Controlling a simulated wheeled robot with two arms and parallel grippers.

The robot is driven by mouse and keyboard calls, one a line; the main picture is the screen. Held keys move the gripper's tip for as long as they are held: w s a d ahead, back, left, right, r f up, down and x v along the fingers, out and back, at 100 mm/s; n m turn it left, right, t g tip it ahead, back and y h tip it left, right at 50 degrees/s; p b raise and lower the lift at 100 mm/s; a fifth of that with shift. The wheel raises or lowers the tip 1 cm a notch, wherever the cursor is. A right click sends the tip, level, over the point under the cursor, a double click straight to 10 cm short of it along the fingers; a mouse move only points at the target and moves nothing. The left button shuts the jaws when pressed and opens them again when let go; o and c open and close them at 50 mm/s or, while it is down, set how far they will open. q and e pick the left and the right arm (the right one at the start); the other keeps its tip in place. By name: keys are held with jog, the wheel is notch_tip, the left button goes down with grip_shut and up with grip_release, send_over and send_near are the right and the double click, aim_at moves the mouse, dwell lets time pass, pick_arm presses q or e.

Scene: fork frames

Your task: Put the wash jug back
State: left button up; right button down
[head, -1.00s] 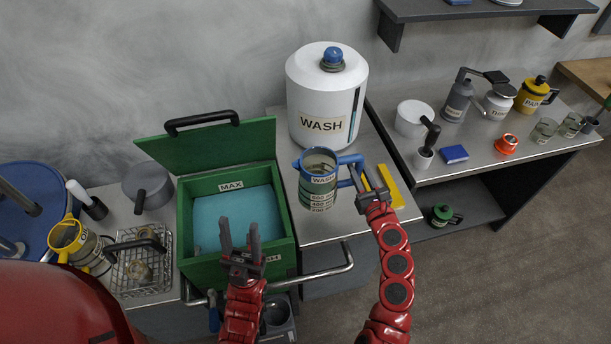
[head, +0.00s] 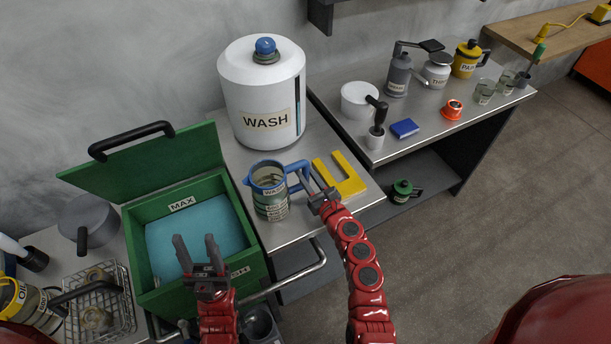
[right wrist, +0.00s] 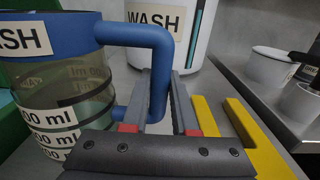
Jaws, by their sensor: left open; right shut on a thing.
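The wash jug (head: 269,192) is a clear measuring jug with a blue rim and blue handle, upright over the steel counter in front of the white WASH tank (head: 262,95). My right gripper (head: 312,190) is shut on its handle; in the right wrist view the fingers (right wrist: 160,105) lie either side of the blue handle (right wrist: 158,75). I cannot tell whether the jug's base touches the counter. A yellow U-shaped holder (head: 348,183) lies on the counter just right of the jug. My left gripper (head: 198,258) is open and empty above the green bin's front part.
The green bin (head: 150,210) with blue liquid and raised lid stands left of the jug. A wire basket (head: 122,318) and an OIL jug (head: 35,305) are further left. The right counter holds a blue box (head: 405,128) and an orange cup (head: 452,109).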

jog(key=shift+f, duration=0.1)
jog(key=c, duration=0.7)
grip_release()
jog(key=shift+r, duration=0.2)
jog(key=shift+s+d, duration=0.1)
jog(key=shift+s, duration=0.05)
jog(key=b+v, duration=0.1)
jog(key=v, duration=0.9)
jog(key=shift+s+d+f+b, duration=0.1)
jog(key=shift+s+d+b, duration=0.1)
jog(key=shift+b, duration=0.15)
jog(key=shift+s+d, duration=0.1)
jog(key=shift+s, duration=0.5)
